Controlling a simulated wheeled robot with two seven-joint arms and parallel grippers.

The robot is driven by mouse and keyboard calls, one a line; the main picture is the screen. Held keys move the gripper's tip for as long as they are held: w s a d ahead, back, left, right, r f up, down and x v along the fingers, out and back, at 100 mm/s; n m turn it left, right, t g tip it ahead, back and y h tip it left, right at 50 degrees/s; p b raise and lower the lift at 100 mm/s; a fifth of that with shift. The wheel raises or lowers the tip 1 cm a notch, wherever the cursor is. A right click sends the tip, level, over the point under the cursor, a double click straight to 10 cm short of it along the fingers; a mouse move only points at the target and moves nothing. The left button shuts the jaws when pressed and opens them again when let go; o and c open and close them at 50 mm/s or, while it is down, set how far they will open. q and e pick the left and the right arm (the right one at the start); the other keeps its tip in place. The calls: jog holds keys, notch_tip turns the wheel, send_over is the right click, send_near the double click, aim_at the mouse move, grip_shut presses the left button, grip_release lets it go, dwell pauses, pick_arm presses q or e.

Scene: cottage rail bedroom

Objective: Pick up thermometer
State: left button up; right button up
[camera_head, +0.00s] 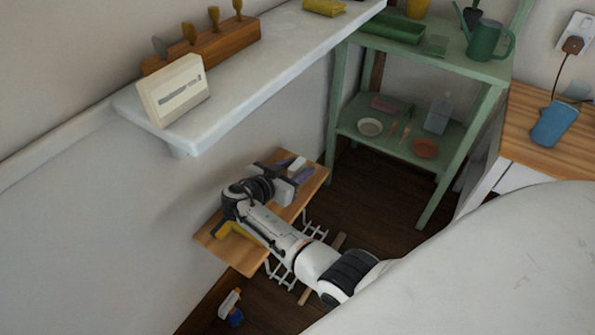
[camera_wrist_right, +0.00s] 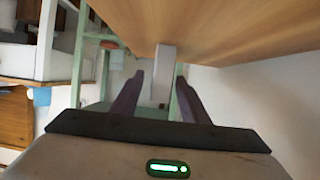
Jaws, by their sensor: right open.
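A small pale upright block (camera_wrist_right: 165,62), perhaps the thermometer, stands on the wooden wall shelf (camera_head: 236,253); its face cannot be read. In the head view a pale piece (camera_head: 297,165) at my gripper's tip appears to be this block. My right gripper (camera_head: 302,176) reaches along the shelf. In the right wrist view its two dark purple fingers (camera_wrist_right: 158,85) are open, one to each side of the block in the picture; contact cannot be told. My left gripper is out of view.
A yellow item (camera_head: 228,229) lies on the wooden shelf by my wrist. Above is a white shelf (camera_head: 240,88) with a cream box (camera_head: 174,91) and a wooden rack (camera_head: 207,45). A green shelf unit (camera_head: 455,178) stands to the right. A spray bottle (camera_head: 231,308) is on the floor.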

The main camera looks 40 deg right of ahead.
grip_shut()
jog(key=shift+r, duration=0.15)
